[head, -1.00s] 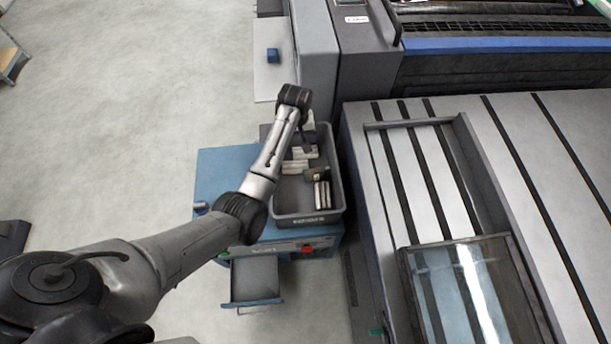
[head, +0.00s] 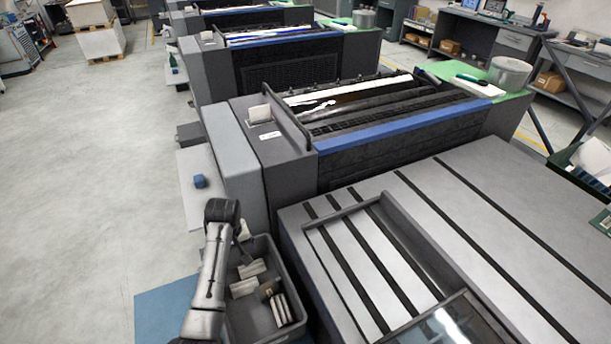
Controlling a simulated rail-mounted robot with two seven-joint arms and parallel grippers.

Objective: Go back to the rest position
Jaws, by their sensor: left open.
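My left arm comes in from the bottom left. My left gripper (head: 243,243) hangs at the upper left part of a dark grey bin (head: 296,283), partly hidden behind my own wrist. It is open, and I see nothing held between its fingers. Several pale blocks lie in the bin, one near the gripper (head: 251,269) and a row standing at the lower right (head: 281,309). My right gripper is not in view.
The bin stands on a blue cabinet (head: 160,312) close beside the large press (head: 290,140). A blue block (head: 199,181) sits on a light side shelf (head: 192,205). The grey floor (head: 95,190) to the left is clear. Workbenches stand at the back right.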

